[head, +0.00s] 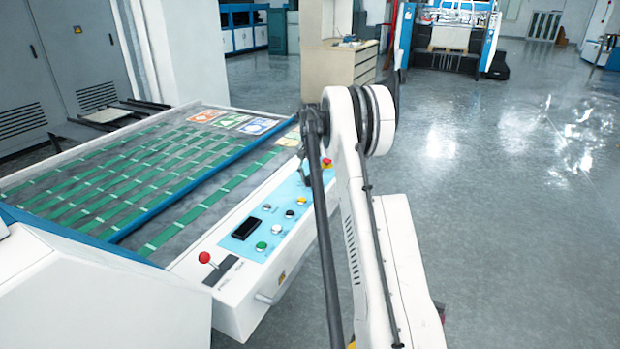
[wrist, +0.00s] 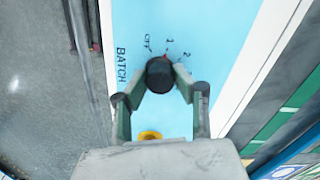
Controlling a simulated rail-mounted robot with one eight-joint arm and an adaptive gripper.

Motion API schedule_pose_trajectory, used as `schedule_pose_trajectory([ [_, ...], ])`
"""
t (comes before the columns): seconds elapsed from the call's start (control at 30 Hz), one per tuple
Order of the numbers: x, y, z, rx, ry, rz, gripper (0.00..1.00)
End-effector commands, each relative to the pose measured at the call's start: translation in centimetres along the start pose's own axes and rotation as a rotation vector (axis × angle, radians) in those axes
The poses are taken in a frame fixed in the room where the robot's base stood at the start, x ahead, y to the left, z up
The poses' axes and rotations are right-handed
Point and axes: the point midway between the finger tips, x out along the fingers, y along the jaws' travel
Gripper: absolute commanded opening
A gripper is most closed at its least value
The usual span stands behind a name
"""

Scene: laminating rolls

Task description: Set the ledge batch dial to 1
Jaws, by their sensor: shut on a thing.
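The batch dial is a round black knob (wrist: 160,75) on a light blue panel (wrist: 215,30), seen in the wrist view beside the word BATCH. The marks OFF, 1 and 2 are printed around its far side. A small red mark shows at the knob's upper edge, on the side toward 1; its exact setting is hard to tell. My gripper (wrist: 158,86) has its two fingers closed on opposite sides of the knob. In the head view the dial is hidden by my arm at the far end of the blue control panel (head: 227,244).
A yellow-based button (wrist: 150,135) sits close to my gripper; its red top shows in the head view (head: 327,162). Several buttons, a black display (head: 245,228) and a red-knobbed lever (head: 204,257) line the panel. Open floor (head: 500,200) lies to the right.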

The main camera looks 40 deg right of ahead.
Motion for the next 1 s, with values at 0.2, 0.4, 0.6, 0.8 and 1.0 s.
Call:
schedule_pose_trajectory([
  [0.2, -0.1, 0.0, 0.0, -0.001, 0.001, 0.0, 0.43],
  [0.4, 0.0, 0.0, 0.0, -0.001, 0.0, 0.0, 0.45],
  [0.6, -0.8, 0.0, 0.0, -0.001, 0.0, 0.0, 0.45],
  [0.8, -4.2, 0.0, 0.0, -0.001, 0.0, 0.0, 0.45],
  [1.0, -8.2, 0.0, 0.0, -0.001, 0.0, 0.0, 0.45],
])
